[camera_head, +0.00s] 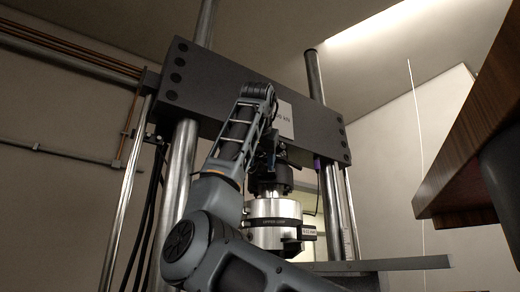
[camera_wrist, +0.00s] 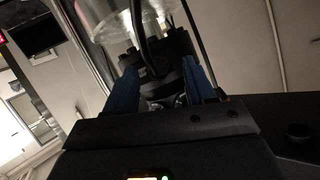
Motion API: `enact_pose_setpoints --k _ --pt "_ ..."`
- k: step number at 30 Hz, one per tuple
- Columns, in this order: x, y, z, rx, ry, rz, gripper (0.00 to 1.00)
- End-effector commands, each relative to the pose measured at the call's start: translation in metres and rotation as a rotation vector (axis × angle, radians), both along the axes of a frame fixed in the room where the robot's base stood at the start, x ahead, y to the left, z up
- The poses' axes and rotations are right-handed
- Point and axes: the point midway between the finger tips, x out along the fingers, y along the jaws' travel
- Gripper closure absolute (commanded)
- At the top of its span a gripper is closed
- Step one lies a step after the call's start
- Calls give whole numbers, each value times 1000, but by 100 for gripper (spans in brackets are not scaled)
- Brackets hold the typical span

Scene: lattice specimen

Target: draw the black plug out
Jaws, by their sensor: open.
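My gripper (camera_wrist: 160,78) is open, with its two blue fingers spread apart in the wrist view. Between and beyond the fingers is a dark round body with a black cable (camera_wrist: 147,40) rising from it. A black part (camera_wrist: 160,90), which may be the black plug, sits between the fingers. It is too dark to tell its outline or whether a finger touches it. In the head view my gripper (camera_head: 266,158) is beside the black cylinder (camera_head: 270,178) under the crosshead, and my arm hides the plug there.
The grey crosshead (camera_head: 200,90) spans thick steel columns (camera_head: 180,165). A silver round grip (camera_head: 272,222) hangs below the black cylinder. A purple connector with a dark cable (camera_head: 317,164) is at the right. A wooden tabletop edge (camera_head: 465,130) juts in at the far right.

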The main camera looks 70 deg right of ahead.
Motion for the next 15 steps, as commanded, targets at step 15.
enact_pose_setpoints --k 15 --pt "3 -7 -4 1 0 0 56"
